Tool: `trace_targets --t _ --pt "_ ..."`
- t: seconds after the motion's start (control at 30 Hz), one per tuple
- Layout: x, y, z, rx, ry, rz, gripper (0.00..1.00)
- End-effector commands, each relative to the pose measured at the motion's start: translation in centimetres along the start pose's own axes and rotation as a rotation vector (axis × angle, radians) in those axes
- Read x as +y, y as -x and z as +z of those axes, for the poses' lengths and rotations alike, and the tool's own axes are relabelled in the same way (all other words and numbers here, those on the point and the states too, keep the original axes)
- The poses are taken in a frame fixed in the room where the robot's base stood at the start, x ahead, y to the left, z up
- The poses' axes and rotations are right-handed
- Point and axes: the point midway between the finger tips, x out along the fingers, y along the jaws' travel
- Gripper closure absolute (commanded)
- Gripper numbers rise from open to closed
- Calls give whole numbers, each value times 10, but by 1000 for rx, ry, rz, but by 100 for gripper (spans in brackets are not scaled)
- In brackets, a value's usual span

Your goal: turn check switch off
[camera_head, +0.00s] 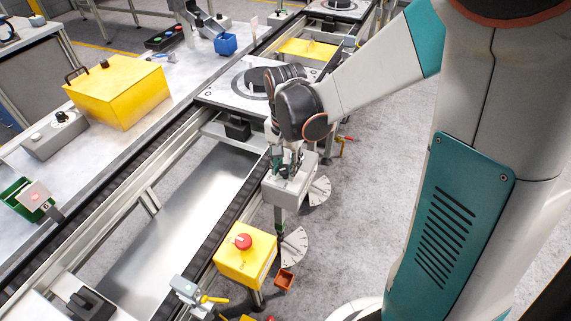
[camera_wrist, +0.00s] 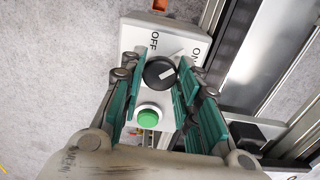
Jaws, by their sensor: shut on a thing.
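The check switch is a round black knob (camera_wrist: 158,73) with a white mark, on a light grey box (camera_wrist: 172,32) lettered OFF and ON. The mark slants up and right, toward the ON side. A green button (camera_wrist: 148,115) sits below the knob. My gripper (camera_wrist: 161,77) has its green-padded fingers on both sides of the knob and is shut on it. In the head view, my gripper (camera_head: 287,165) reaches down onto the grey box (camera_head: 291,188) beside the conveyor. The knob is hidden there.
A yellow box with a red emergency button (camera_head: 243,241) stands nearer, left of the switch box. The conveyor rail (camera_head: 222,215) runs close along the left. Open grey floor lies right of the switch box.

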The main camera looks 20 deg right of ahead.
Motion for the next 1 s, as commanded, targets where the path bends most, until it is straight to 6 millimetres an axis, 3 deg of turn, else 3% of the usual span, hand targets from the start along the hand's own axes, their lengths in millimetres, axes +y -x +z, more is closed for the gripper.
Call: trace_targets --t 0.6,1.0 --pt "0 0 0 0 561 0 94" --pt "0 0 0 0 773 0 94"
